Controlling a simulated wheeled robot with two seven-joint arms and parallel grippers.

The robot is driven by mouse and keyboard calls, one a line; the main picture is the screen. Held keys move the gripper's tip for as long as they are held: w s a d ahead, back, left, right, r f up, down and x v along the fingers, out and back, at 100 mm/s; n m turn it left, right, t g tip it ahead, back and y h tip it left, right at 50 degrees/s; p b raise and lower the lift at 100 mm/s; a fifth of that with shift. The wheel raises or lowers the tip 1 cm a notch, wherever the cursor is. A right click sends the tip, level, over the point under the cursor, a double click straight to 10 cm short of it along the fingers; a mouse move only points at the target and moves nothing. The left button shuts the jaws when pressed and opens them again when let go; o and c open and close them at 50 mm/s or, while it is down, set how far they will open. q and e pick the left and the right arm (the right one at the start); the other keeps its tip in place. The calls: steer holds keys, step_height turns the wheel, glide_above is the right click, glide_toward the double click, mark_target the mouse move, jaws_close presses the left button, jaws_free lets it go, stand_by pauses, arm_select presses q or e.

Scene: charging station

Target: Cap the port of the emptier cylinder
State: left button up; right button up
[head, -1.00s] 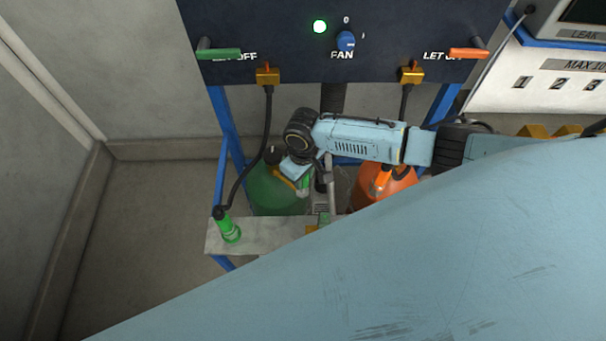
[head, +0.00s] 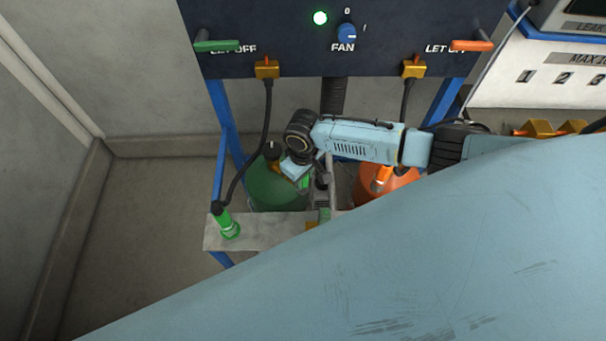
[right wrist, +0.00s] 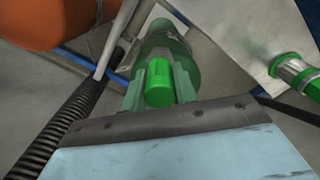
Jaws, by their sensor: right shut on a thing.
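A green cylinder (head: 268,188) and an orange cylinder (head: 366,184) stand under the dark panel. My right gripper (head: 304,183) is at the right side of the green cylinder's top, partly hidden by its own wrist. In the right wrist view, the gripper (right wrist: 160,92) is shut on a small green cap (right wrist: 159,86). A larger green part (right wrist: 165,45) with a grey band lies just beyond the cap; I cannot tell whether they touch. The orange cylinder also shows in the right wrist view (right wrist: 45,22). The cylinder port is not clearly visible. My left gripper is not in view.
A grey shelf (head: 270,231) in front holds a green hose connector (head: 228,226). Black hoses hang from brass fittings (head: 267,69) on the panel (head: 300,20), with green (head: 216,46) and orange (head: 472,45) handles. My blue arm covers the lower right. Floor at left is clear.

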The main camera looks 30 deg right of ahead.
steer(key=shift+f+b, duration=0.45)
steer(key=shift+f, duration=0.35)
steer(key=o, duration=1)
steer(key=shift+r, duration=0.15)
step_height(320, 180, up, 13)
steer(key=shift+r+p, duration=0.1)
steer(key=shift+p, duration=0.65)
